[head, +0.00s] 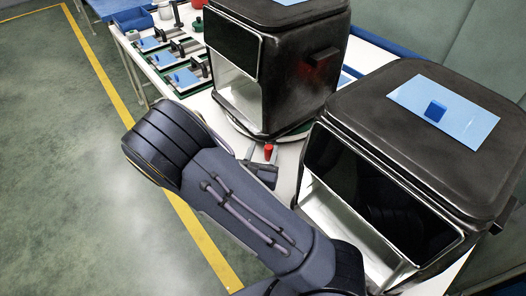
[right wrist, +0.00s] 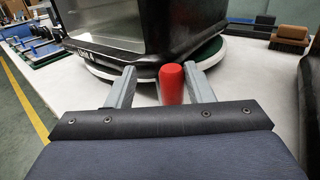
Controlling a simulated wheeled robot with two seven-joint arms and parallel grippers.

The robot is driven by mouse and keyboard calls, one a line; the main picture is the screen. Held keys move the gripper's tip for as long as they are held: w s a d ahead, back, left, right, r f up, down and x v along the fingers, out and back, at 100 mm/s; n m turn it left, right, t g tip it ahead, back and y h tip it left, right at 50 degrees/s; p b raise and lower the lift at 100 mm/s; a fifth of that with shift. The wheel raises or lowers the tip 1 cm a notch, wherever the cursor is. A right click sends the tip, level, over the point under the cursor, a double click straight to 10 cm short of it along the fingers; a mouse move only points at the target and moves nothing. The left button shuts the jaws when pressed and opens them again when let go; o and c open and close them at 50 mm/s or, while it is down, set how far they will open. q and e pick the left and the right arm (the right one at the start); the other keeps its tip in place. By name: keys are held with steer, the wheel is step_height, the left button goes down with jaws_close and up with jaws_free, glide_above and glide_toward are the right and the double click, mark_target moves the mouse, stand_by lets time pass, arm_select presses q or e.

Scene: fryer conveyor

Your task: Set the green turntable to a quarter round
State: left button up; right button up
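The green turntable (head: 292,135) shows only as a thin rim under the farther black fryer (head: 322,68), which hides most of it. In the right wrist view its green edge (right wrist: 209,53) shows above a pale round base. A red upright handle (head: 268,151) stands at the near side of the turntable. In the right wrist view the handle (right wrist: 171,84) is between the fingers of my right gripper (right wrist: 161,88), closer to the right finger, with a clear gap on the left. My right gripper (head: 262,168) is open. My left gripper is out of view.
A second black fryer (head: 375,210) stands close on the right, with a blue sheet (head: 468,112) and a blue block (head: 435,110) on top. Several small devices (head: 186,76) stand on the table at the back left. The floor at left is clear.

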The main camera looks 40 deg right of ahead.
steer(key=shift+s+a+f, duration=0.1)
steer(key=shift+s+a, duration=0.2)
steer(key=shift+a, duration=0.15)
steer(key=b+v, duration=0.1)
steer(key=v, duration=0.5)
steer(key=shift+s+a, duration=0.25)
steer(key=shift+s, duration=0.1)
